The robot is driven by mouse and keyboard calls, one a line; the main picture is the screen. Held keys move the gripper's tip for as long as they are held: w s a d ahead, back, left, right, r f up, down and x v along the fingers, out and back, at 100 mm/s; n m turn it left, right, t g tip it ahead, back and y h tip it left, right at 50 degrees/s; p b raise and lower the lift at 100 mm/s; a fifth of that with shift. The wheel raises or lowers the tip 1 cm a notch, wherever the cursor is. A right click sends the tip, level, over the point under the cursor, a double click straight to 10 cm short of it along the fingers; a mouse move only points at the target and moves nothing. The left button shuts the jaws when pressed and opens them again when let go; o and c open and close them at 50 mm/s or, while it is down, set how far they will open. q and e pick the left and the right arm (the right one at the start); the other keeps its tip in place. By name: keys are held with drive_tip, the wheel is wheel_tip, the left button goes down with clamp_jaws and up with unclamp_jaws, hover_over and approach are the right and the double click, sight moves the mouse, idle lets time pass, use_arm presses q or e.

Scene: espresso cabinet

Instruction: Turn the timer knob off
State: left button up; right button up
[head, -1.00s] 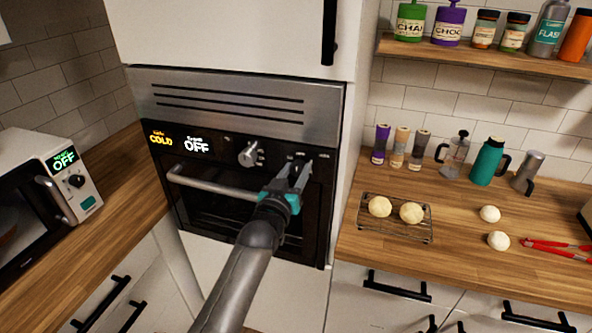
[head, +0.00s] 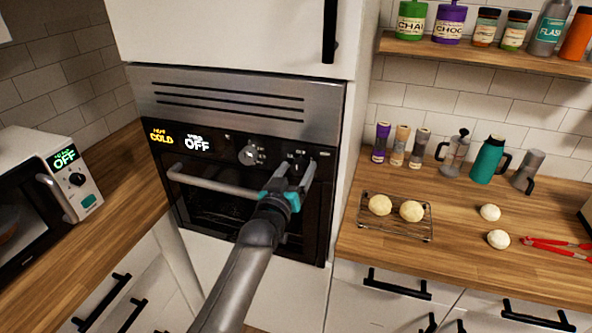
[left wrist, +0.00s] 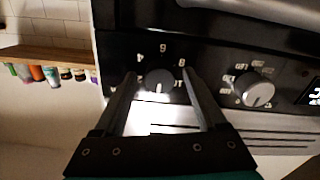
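The timer knob (left wrist: 158,80) is a small dark round knob with numbers around it, on the black oven panel. It shows between my fingers in the left wrist view. In the head view my left gripper (head: 296,176) is in front of the right part of the panel and mostly hides this knob. My left gripper also shows in the left wrist view (left wrist: 160,92). It is open, with one finger on each side of the knob and visible gaps; contact cannot be made out. The oven display (head: 180,138) reads COLD in orange and OFF in white. My right gripper is not in view.
A second, silver knob (head: 248,154) sits left of my gripper, also in the wrist view (left wrist: 254,88). The oven handle bar (head: 210,185) runs below the panel. A microwave (head: 45,190) stands left; a counter with a rack (head: 395,228) of dough balls is right.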

use_arm(q)
drive_tip(key=shift+s, duration=0.15)
drive_tip(key=v, duration=1.5)
idle(0.4)
drive_tip(key=s+a+f+g+y+b, duration=0.1)
drive_tip(key=s+a+f+g+b, duration=0.2)
drive_tip(key=f, duration=1.1)
drive_tip(key=s+f+g+y+b, duration=0.1)
drive_tip(key=s+f+g+b, duration=0.3)
drive_tip(key=f, duration=0.9)
drive_tip(key=s+a+f+g+y+b, duration=0.15)
drive_tip(key=s+f, duration=0.25)
drive_tip(key=f, duration=1)
drive_tip(key=s+a+f+g+b, duration=0.2)
drive_tip(key=s+a+f+b, duration=0.1)
drive_tip(key=s+f, duration=0.5)
drive_tip(key=s+a+f+g+y+b, duration=0.1)
drive_tip(key=s+a+f+g+b, duration=0.2)
drive_tip(key=s+f, duration=0.6)
drive_tip(key=s+a+f+m+g+y+b, duration=0.1)
drive_tip(key=s+a+f+g+b, duration=0.1)
drive_tip(key=s+f, duration=0.7)
drive_tip(key=s+a, duration=0.1)
drive_tip(key=s, duration=0.5)
drive_tip(key=shift+s+a+g+b, duration=0.2)
drive_tip(key=shift+a+g+b, duration=0.15)
drive_tip(key=shift+a+b, duration=0.05)
drive_tip(key=shift+f, duration=0.1)
